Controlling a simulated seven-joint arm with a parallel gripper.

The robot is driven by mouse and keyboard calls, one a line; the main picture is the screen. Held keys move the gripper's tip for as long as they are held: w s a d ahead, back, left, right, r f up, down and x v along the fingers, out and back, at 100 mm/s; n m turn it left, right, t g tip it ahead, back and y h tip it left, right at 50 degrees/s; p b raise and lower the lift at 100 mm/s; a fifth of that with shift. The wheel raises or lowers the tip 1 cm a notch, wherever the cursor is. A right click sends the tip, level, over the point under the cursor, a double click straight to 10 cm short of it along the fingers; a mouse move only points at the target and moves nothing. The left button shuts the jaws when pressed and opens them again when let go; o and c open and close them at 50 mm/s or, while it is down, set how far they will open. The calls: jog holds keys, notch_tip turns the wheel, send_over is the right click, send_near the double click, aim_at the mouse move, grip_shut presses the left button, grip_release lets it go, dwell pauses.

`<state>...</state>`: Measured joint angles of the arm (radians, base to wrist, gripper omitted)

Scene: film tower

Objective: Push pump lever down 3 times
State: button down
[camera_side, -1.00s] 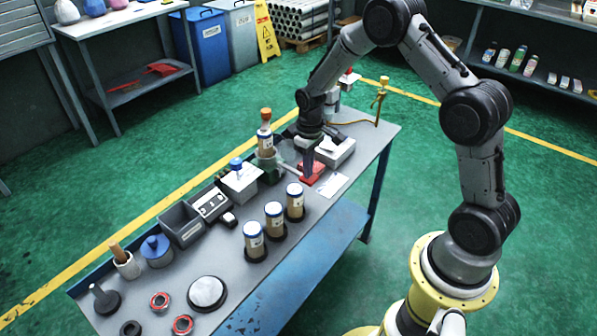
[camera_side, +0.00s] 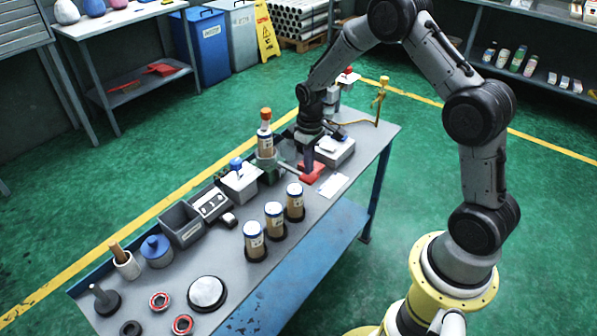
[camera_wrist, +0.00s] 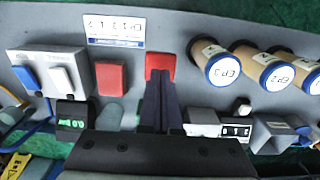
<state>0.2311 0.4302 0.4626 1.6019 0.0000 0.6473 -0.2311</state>
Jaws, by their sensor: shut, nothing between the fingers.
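My gripper (camera_side: 308,171) is shut and empty, pointing down over a red pad (camera_side: 316,168) near the right part of the bench. A thin grey bar, apparently the pump lever (camera_side: 289,169), runs from a green pump body (camera_side: 266,163) toward the fingertips. In the wrist view my shut fingers (camera_wrist: 160,84) end close to a red piece (camera_wrist: 160,64). A second red block (camera_wrist: 110,78) lies to its left. The fingers partly cover this area, so I cannot tell whether they touch the lever or how far down it is.
Three brown blue-capped bottles (camera_side: 275,220) stand on dark bases close by. A white switch box (camera_side: 334,151) and a white label card (camera_side: 332,186) flank the gripper. A capped bottle (camera_side: 265,140) stands at the pump. A brass post (camera_side: 380,97) rises at the bench's far end.

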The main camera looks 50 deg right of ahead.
aim_at(308, 177)
jog(key=shift+f, duration=2.35)
jog(key=shift+r, duration=2.6)
